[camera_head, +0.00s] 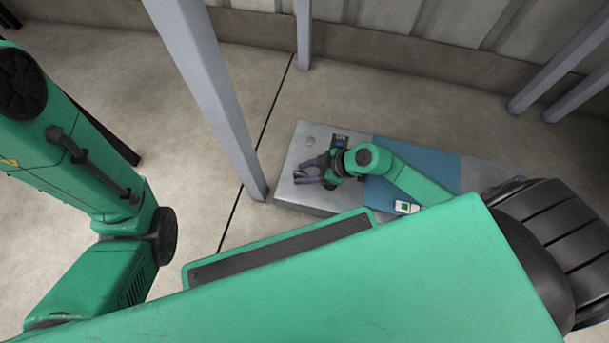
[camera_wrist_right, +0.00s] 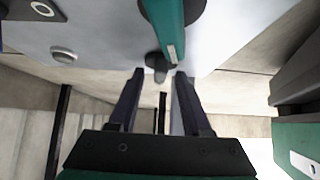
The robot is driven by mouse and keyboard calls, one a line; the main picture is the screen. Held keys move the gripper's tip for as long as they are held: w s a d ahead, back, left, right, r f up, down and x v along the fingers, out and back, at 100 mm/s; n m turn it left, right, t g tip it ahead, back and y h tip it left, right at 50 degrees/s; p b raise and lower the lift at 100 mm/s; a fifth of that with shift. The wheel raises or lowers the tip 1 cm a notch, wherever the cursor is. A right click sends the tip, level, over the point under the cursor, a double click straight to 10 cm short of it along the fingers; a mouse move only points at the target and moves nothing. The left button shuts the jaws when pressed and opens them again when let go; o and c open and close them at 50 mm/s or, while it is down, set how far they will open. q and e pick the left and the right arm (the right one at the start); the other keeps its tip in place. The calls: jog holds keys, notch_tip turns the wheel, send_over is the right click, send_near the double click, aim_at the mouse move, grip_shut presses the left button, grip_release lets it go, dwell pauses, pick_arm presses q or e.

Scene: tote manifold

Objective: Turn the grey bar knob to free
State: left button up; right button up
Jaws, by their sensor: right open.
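A small grey bar-shaped piece (camera_wrist_right: 160,76) on a dark round base stands at the panel's edge in the right wrist view; it looks like the grey bar knob. It appears between and just beyond my right gripper's (camera_wrist_right: 158,72) fingertips; I cannot tell whether they touch it. A teal lever (camera_wrist_right: 168,28) on a dark round base extends close to it. In the head view my right gripper (camera_head: 300,174) is open over the left part of the grey bench (camera_head: 292,200), and its fingers largely hide the knob there. My left gripper is out of view; only my left arm shows.
A round silver button (camera_wrist_right: 64,55) and a dark plate with a ring (camera_wrist_right: 42,9) sit on the panel. A blue mat (camera_head: 438,165) covers the bench's middle, with a white-and-green device (camera_head: 406,207) on it. A grey post (camera_head: 210,90) stands left of the bench.

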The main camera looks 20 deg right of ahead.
grip_shut()
